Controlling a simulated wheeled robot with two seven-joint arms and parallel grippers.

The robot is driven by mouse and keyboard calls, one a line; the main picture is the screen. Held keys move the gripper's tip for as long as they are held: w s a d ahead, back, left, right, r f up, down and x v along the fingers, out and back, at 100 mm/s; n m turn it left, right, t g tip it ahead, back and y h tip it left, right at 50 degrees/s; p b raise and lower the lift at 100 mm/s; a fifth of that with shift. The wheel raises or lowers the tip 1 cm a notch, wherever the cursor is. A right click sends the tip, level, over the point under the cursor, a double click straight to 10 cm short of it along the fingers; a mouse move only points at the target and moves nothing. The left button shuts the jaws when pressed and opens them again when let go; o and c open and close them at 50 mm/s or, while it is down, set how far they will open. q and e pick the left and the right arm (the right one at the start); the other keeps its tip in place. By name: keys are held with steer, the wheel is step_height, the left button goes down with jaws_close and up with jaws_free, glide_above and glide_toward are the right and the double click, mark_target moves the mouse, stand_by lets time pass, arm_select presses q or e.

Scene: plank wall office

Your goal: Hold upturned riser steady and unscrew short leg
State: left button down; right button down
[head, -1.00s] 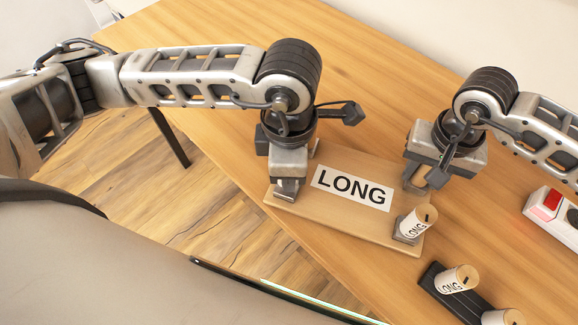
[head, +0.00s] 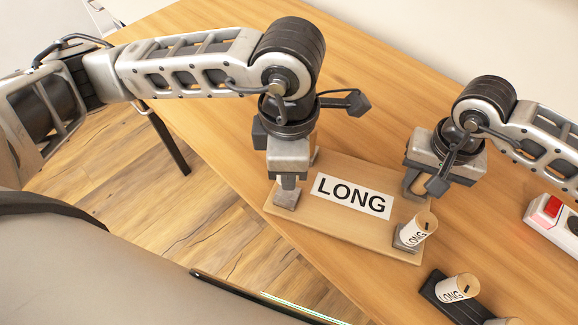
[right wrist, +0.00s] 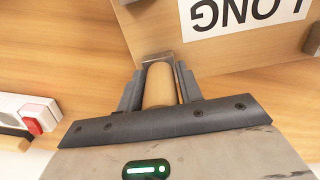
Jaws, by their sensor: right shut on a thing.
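The upturned riser (head: 340,230), a wooden board with a "LONG" label (head: 352,196), lies on the table. A white-wrapped leg marked LONG (head: 417,230) stands in its near right corner mount. My right gripper (head: 418,184) is at the far right corner. In the right wrist view its fingers are shut on a plain tan leg (right wrist: 159,86), which meets a metal mount at the riser's corner; the head view hides this leg. My left gripper (head: 288,181) points down just above the grey mount (head: 286,200) at the near left corner, with no leg seen there. Its finger gap is unclear.
A dark rack (head: 434,290) at the table's near edge holds a LONG leg (head: 457,288) and another cut off by the frame. A white box with a red switch (head: 553,206) sits at the right. The tabletop (head: 370,100) behind the arms is clear.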

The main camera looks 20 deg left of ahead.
steer(key=c, duration=0.9)
jaws_free()
steer(key=shift+o, duration=0.2)
step_height(320, 180, up, 12)
steer(key=shift+r, duration=0.1)
steer(key=shift+s, duration=0.1)
